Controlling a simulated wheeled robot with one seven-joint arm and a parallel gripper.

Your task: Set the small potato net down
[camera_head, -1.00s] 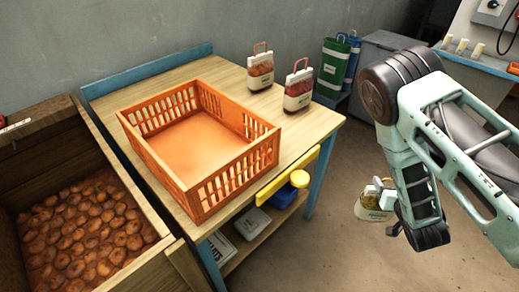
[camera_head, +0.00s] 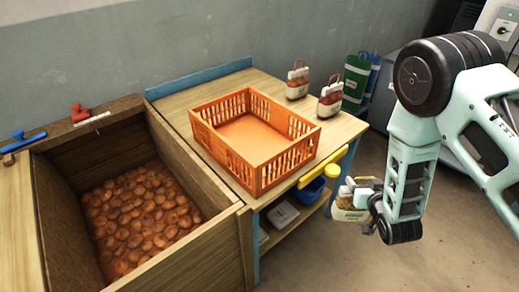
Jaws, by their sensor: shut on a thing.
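The small potato net (camera_head: 349,207) is a pale bag with a green printed label and a white top. My gripper (camera_head: 372,196) is shut on its top and holds it off the floor, in front of the right end of the table. Two similar small bags with red handles, one orange-brown (camera_head: 298,82) and one red (camera_head: 331,98), stand upright at the back right of the table. An empty orange crate (camera_head: 262,175) sits on the wooden table (camera_head: 190,98).
A deep wooden bin (camera_head: 190,255) of potatoes stands left of the table. Green (camera_head: 354,80) and blue sacks stand behind. The floor at front right is clear.

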